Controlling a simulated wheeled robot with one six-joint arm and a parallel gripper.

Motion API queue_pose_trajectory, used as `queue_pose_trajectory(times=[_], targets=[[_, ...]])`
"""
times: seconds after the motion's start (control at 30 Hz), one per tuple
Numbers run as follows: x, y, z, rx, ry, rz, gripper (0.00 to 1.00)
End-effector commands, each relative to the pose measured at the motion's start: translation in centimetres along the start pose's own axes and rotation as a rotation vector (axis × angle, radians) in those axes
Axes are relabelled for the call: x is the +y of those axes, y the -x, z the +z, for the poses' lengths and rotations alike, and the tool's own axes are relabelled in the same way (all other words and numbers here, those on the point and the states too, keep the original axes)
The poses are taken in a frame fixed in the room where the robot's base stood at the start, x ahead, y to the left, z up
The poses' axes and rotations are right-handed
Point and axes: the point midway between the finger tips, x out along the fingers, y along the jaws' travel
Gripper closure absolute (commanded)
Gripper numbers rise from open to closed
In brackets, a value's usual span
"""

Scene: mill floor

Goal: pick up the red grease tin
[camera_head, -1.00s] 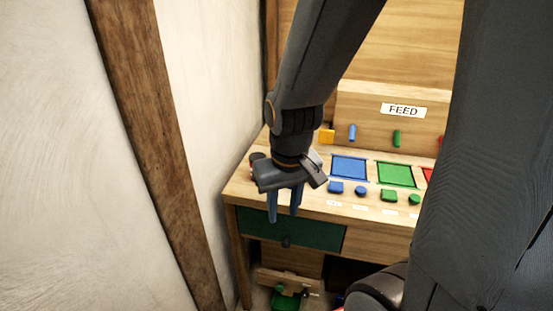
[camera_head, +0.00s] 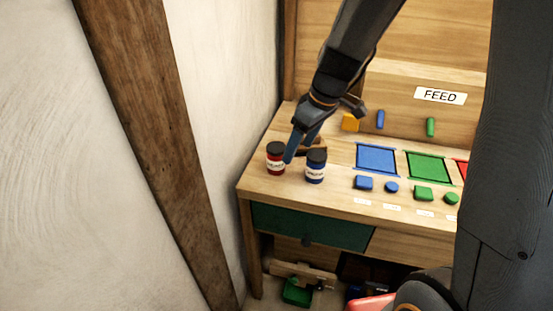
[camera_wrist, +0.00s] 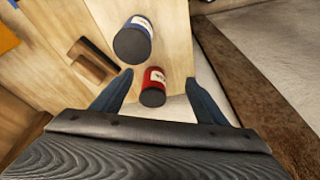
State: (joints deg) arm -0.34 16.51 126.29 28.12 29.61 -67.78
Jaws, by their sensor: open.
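The red grease tin (camera_head: 276,160) stands upright on the left end of the wooden bench, with a black lid and a pale label. A similar blue tin (camera_head: 315,167) stands to its right. My gripper (camera_head: 298,150) is open and empty, its blue fingers close behind and between the two tins in the head view. In the wrist view the red tin (camera_wrist: 153,88) shows between the fingertips of my gripper (camera_wrist: 158,82). The blue tin (camera_wrist: 133,40) lies just beyond the left fingertip there. I cannot tell whether a finger touches either tin.
A small brown wooden block (camera_head: 313,145) lies behind the tins. Blue (camera_head: 377,158) and green (camera_head: 429,167) square panels, with several small coloured blocks, fill the bench to the right. A plaster wall (camera_head: 215,110) and wooden post (camera_head: 150,130) stand close on the left.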

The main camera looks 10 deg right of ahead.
Motion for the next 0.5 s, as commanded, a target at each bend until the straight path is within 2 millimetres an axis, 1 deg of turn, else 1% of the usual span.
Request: queue_pose_trajectory(times=[0.03,0.1,0.2,0.33,0.5], targets=[[0.4,-0.5,-1.0,0.015,0.052,-0.014,0.33],[0.7,-0.9,-2.3,0.037,0.124,-0.031,0.33],[1.2,-1.4,-3.8,0.066,0.208,-0.045,0.33],[1.4,-1.8,-4.8,0.087,0.270,-0.056,0.33],[1.3,-3.1,-5.1,0.091,0.284,-0.059,0.33]])
